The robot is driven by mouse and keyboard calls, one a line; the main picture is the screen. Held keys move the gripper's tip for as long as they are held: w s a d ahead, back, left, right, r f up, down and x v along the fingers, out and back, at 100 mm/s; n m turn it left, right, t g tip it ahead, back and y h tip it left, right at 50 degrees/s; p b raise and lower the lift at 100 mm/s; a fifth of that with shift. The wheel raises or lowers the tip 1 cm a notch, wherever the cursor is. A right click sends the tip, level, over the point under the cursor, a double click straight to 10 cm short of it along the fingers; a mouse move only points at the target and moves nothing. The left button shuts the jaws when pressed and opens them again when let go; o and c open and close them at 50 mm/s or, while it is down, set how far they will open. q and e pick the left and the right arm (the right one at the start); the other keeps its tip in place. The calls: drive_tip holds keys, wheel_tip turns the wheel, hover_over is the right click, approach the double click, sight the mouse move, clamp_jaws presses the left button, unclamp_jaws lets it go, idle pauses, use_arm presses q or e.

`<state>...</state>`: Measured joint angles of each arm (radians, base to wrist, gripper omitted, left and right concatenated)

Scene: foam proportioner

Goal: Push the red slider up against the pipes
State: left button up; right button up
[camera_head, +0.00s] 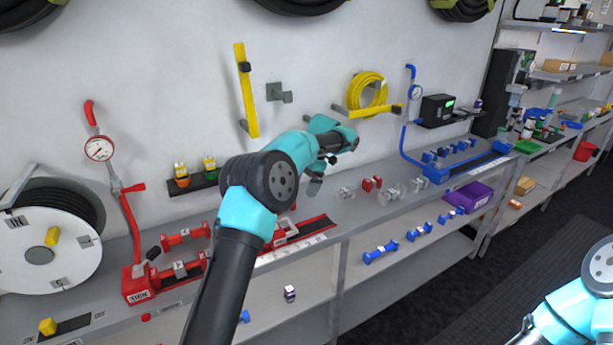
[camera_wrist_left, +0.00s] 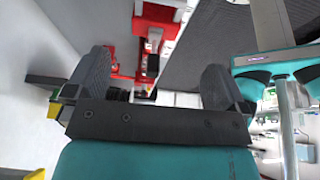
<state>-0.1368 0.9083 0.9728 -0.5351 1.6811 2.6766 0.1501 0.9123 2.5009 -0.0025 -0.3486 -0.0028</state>
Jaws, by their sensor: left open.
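A red and grey slider piece (camera_head: 287,230) sits on the dark track with a white scale, partly hidden behind my left arm. Red pipe pieces (camera_head: 186,237) lie to its left at the red station on the bench. My left gripper (camera_head: 314,184) hangs above the back of the bench, right of the slider and apart from it. In the left wrist view its two grey fingers (camera_wrist_left: 156,80) are spread with nothing between them. Red parts show beyond the fingers there; I cannot tell which is the slider. My right arm shows at the lower right, its gripper out of view.
A hose reel (camera_head: 52,240) and a red gauge (camera_head: 99,148) stand at the left. Small clear and red fittings (camera_head: 372,184) lie on the bench right of my gripper. A blue station (camera_head: 436,172) and purple bin (camera_head: 472,196) are further right.

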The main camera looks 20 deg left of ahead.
use_arm(q)
drive_tip(key=shift+v, duration=1.35)
drive_tip(key=shift+f, duration=0.1)
